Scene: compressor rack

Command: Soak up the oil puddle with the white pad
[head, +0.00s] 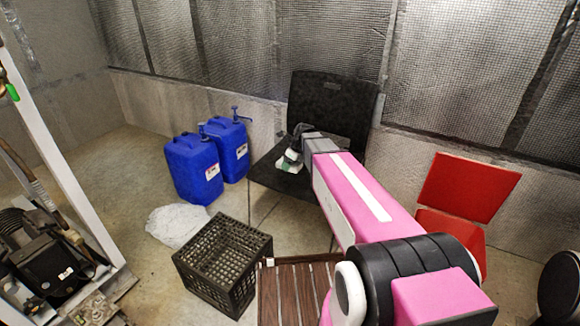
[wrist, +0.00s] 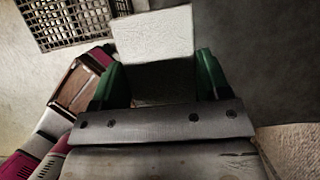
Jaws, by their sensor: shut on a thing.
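The white pad (wrist: 153,34) is between the green fingers of my gripper (wrist: 155,82) in the wrist view. Its far part is bright and its near part lies in dark shadow. In the head view my gripper (head: 290,160) is small and far out, in front of the black chair and above its seat, and the pad is only a small pale patch there. My gripper is shut on the pad. I cannot make out the oil puddle for certain in either view.
A black chair (head: 330,100) stands against the wall. Two blue jugs (head: 194,168), a pale crumpled heap (head: 177,224) and a black crate (head: 222,262) stand left of my arm. A red chair (head: 468,187) is at the right. Machinery (head: 50,268) fills the lower left.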

